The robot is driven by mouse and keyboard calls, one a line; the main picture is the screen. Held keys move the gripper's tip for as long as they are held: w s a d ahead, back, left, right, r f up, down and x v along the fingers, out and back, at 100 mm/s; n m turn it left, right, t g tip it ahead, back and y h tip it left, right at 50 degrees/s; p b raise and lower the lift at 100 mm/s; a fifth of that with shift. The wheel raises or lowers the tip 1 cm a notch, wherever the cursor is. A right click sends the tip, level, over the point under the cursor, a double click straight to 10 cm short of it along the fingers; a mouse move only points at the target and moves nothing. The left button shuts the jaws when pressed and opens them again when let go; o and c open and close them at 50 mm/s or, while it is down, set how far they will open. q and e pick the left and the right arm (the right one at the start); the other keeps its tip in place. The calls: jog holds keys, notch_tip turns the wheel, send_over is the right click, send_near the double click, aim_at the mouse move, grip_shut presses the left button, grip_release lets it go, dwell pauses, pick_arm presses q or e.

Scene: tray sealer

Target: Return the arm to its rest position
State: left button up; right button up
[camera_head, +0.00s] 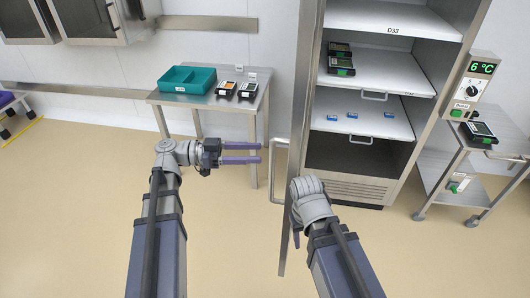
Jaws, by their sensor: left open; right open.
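My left gripper (258,153) is in front of the side table, over the floor. Its two purple fingers point right, are apart and hold nothing. The tips are just left of the open door's handle (279,170); I cannot tell whether they touch it. My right arm comes in from the bottom right. Its grey wrist (309,196) is in front of the lower part of the open door (300,110) and the cabinet's left edge.
A tall cabinet stands open, with black trays (341,58) and small blue items (352,115) on its shelves. The side table (201,99) holds a teal bin (187,79) and two devices (236,90). A cart (455,170) stands at the right.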

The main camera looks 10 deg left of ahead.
pick_arm(q)
jog(key=shift+s+a, duration=0.1)
jog(key=shift+a, duration=0.75)
jog(key=s+d+f+n+g+y, duration=0.1)
jog(key=d+f+n+y, duration=0.1)
jog(key=f+n+y, duration=0.35)
jog(key=s+d+f+n+g+y, duration=0.1)
jog(key=s+d+f+n+y, duration=0.15)
jog(key=f, duration=0.65)
jog(key=s+a+f+n+y, duration=0.2)
jog(key=a+f+n+y, duration=0.5)
jog(key=a+n+y, duration=0.25)
jog(key=s+d+r+m+p, duration=0.2)
jog(key=d, duration=0.4)
jog(key=s+d+r+m+y+p, duration=0.1)
jog(key=s+d+r+m+p, duration=0.1)
jog(key=d, duration=0.3)
jog(key=shift+s+d+m, duration=0.35)
jog(key=shift+s+d, duration=0.05)
jog(key=shift+s, duration=0.3)
